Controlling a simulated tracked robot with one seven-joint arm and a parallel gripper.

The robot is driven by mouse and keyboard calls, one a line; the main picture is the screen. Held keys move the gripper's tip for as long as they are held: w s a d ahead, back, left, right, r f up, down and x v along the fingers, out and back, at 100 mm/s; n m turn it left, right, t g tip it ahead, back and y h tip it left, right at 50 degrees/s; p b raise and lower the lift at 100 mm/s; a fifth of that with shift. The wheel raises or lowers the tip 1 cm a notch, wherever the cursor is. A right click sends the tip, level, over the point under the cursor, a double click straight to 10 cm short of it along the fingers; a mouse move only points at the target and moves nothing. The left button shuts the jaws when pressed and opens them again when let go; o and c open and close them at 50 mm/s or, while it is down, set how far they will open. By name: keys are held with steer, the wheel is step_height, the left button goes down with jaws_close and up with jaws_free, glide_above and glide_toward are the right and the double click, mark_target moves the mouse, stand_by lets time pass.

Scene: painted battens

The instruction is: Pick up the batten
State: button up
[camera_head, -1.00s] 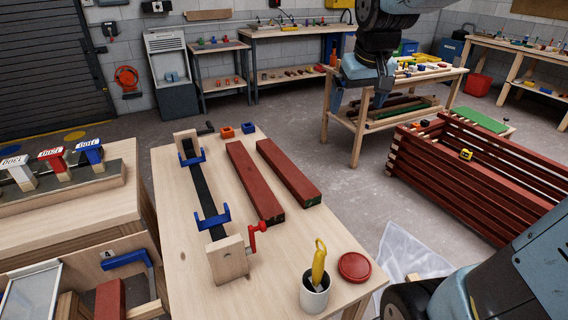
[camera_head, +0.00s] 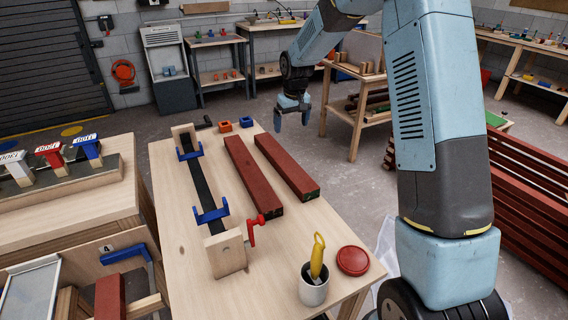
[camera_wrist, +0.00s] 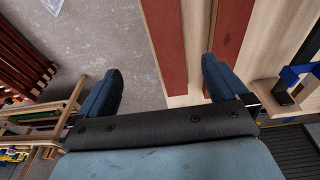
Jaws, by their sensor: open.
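Two dark red battens lie side by side on the wooden workbench (camera_head: 186,251): a left batten (camera_head: 252,174) and a right batten (camera_head: 287,167). Green marks show on their near ends. My gripper (camera_head: 293,119) is open and empty, off the far right edge of the bench, beyond and right of the battens. In the wrist view my gripper's jaws (camera_wrist: 160,85) stand wide apart. There one batten (camera_wrist: 166,45) shows between the fingers and the other (camera_wrist: 232,35) runs past the right finger. Neither batten is touched.
A clamp jig with blue brackets (camera_head: 211,214) stands left of the battens. A white cup with a yellow-handled tool (camera_head: 314,287) and a red lid (camera_head: 353,260) sit at the near end.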

glide_toward(283, 157)
steer(key=f, duration=0.3)
steer(key=w+f, duration=0.1)
steer(key=f, duration=0.6)
steer(key=shift+w+a+f, duration=0.3)
steer(key=shift+w+a, duration=0.05)
steer(key=c, duration=1.5)
steer(key=shift+r, duration=0.1)
steer(key=shift+r, duration=0.1)
